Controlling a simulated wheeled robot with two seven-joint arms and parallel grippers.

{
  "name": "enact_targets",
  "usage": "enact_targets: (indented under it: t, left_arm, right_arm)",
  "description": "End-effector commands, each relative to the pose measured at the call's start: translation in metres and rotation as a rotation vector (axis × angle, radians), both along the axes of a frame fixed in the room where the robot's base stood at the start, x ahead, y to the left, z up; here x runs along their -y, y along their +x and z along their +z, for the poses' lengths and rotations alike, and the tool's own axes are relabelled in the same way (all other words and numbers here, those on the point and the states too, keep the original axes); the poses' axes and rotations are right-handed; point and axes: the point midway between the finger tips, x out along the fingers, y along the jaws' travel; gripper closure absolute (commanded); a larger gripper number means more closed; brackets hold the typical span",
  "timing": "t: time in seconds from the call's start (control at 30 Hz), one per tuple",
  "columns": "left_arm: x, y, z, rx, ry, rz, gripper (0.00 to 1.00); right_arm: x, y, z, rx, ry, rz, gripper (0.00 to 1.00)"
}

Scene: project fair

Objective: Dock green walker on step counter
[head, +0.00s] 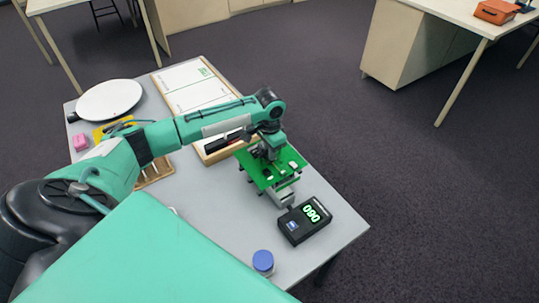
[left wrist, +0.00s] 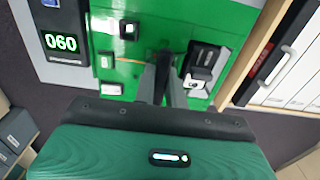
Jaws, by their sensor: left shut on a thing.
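The green walker (head: 262,177) is a flat green board with small black and white parts on top. It is over the right part of the grey table, and a grey piece (head: 286,197) shows at its near edge. My left gripper (head: 266,153) is above the board and shut on it; its fingers (left wrist: 162,78) hide part of the middle. The board also shows in the left wrist view (left wrist: 130,72). The step counter (head: 293,234), a black box reading 060, lies just nearer than the walker; it also shows in the left wrist view (left wrist: 60,20). I cannot tell whether they touch.
A blue-lidded jar (head: 263,262) stands near the table's front edge. The table's right edge is close to the counter.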

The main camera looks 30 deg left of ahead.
Motion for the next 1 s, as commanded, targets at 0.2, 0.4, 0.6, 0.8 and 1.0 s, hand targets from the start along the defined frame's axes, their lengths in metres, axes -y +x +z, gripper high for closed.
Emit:
enact_targets:
  t: [0.2, 0.4, 0.6, 0.8, 1.0]
  left_arm:
    - [0.001, 0.000, -0.026, 0.001, -0.001, 0.000, 1.00]
    - [0.000, 0.000, -0.026, 0.001, 0.000, -0.001, 1.00]
    - [0.000, 0.000, -0.031, 0.000, 0.000, 0.001, 1.00]
    - [0.000, 0.000, -0.037, -0.001, 0.000, 0.000, 1.00]
    - [0.000, 0.000, -0.039, -0.002, 0.001, 0.000, 0.78]
  right_arm:
    - [-0.003, -0.001, 0.006, -0.001, 0.003, 0.000, 0.64]
    - [-0.001, -0.001, 0.005, -0.001, 0.001, 0.001, 0.64]
    - [0.004, -0.002, 0.007, -0.003, -0.004, 0.003, 0.64]
    - [0.006, -0.003, 0.008, -0.004, -0.006, 0.003, 0.64]
    - [0.006, -0.003, 0.008, -0.004, -0.006, 0.002, 0.64]
